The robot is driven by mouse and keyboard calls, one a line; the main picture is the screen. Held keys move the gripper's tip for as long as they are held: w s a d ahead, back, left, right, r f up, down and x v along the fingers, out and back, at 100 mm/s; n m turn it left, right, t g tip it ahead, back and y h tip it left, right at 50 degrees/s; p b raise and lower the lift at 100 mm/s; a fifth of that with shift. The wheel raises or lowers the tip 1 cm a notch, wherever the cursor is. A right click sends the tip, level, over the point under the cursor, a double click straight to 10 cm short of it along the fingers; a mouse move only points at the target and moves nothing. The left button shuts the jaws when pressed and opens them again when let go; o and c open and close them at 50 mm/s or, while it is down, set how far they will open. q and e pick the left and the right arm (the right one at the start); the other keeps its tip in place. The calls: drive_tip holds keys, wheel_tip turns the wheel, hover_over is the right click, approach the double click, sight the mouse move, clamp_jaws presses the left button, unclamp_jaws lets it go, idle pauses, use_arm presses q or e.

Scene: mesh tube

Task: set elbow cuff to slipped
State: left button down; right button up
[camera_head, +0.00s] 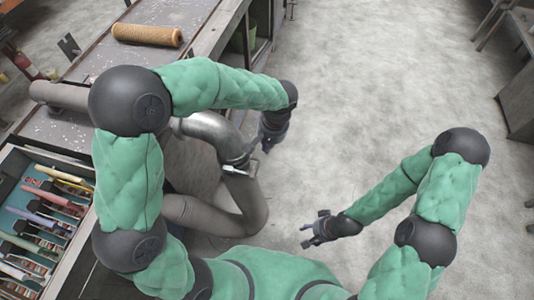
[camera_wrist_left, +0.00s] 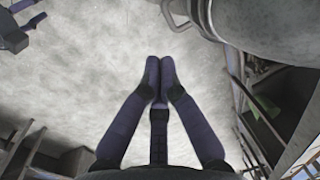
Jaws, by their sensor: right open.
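In the head view a grey metal elbow (camera_head: 208,130) joins a thick grey hose (camera_head: 225,215) that bends below it. A pale metal band or cuff (camera_head: 238,166) sits where they meet; its exact setting is too small to tell. My left gripper (camera_head: 266,148) is just right of this joint. In the left wrist view its fingertips (camera_wrist_left: 159,68) meet, with nothing visible between them. The elbow's grey metal (camera_wrist_left: 265,25) is apart from them at the upper right. My right gripper (camera_head: 306,232) is open and empty over the floor, lower and to the right.
A tan mesh roll (camera_head: 147,35) lies on the grey bench (camera_head: 105,62) at the upper left. An open drawer of colourful tools (camera_head: 45,215) is at the left. The concrete floor (camera_head: 370,90) on the right is clear. Dark furniture stands at the far right.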

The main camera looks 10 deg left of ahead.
use_arm(q)
drive_tip(key=shift+w+r, duration=0.35)
drive_tip(key=shift+r, duration=0.1)
drive_tip(key=shift+s, duration=0.1)
wheel_tip(320, 180, down, 14)
drive_tip(key=a+b, duration=0.2)
drive_tip(key=b, duration=0.2)
drive_tip(key=shift+a, duration=0.2)
drive_tip(key=shift+r, duration=0.1)
wheel_tip(320, 180, down, 5)
drive_tip(key=b, duration=0.4)
drive_tip(key=shift+b, duration=0.3)
